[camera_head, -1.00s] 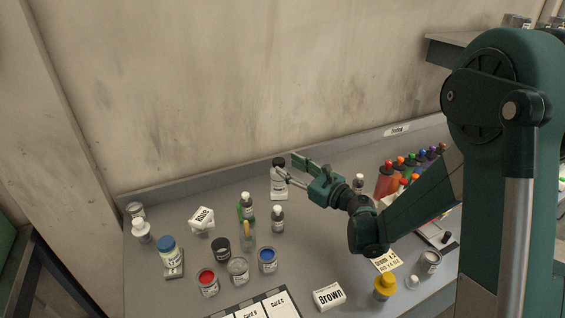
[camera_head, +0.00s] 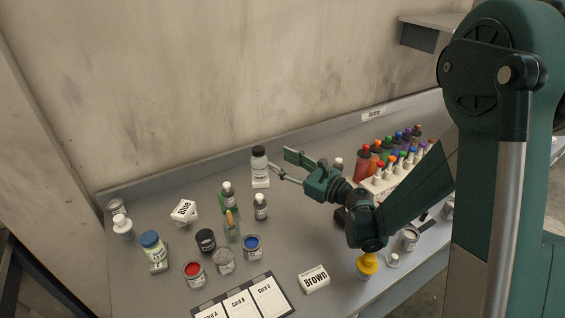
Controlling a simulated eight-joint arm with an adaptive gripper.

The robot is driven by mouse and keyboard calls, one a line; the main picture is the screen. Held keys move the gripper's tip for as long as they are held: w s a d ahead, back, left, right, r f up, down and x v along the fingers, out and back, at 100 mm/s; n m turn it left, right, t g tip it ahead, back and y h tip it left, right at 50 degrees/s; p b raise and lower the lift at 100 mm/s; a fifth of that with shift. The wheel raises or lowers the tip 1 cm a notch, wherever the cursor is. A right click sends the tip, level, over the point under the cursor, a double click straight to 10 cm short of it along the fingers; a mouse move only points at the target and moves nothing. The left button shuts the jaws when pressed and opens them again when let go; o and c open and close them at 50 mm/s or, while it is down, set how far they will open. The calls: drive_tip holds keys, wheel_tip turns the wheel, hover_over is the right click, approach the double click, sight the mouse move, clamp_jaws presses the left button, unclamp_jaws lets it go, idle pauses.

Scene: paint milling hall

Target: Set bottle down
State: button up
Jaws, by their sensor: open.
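A white bottle with a black cap (camera_head: 260,168) stands upright at the back of the grey bench, on or against a small white labelled block; I cannot tell which. My gripper (camera_head: 280,163) is open just to the right of this bottle, its two fingers pointing left toward it. A gap shows between the upper finger and the bottle. The lower fingertip is close to the bottle's side, and I cannot tell whether it touches. Nothing is held between the fingers.
Small bottles (camera_head: 261,207), a blue-lidded jar (camera_head: 153,247) and open paint cans (camera_head: 194,273) stand at left and front. A card board (camera_head: 243,302) and a Brown box (camera_head: 314,279) lie in front. Colourful bottles (camera_head: 363,163) crowd the right. The back wall is close behind.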

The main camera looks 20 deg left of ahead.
drive_tip(key=shift+d+r, duration=0.1)
idle(0.5)
drive_tip(key=s+d+r+n+h, duration=0.35)
drive_tip(key=s+d+n, duration=0.25)
drive_tip(key=d, duration=0.4)
drive_tip(key=s+d+r+n+h, duration=0.3)
drive_tip(key=s+d+n+h, duration=0.3)
drive_tip(key=d, duration=0.3)
drive_tip(key=s+d+n+h, duration=0.6)
drive_tip(key=s+d+n, duration=0.4)
drive_tip(key=s+d, duration=1.1)
drive_tip(key=d+f, duration=0.1)
drive_tip(key=d, duration=0.1)
drive_tip(key=shift+d+g+h, duration=0.3)
drive_tip(key=shift+d+h, duration=0.05)
drive_tip(key=shift+d, duration=0.05)
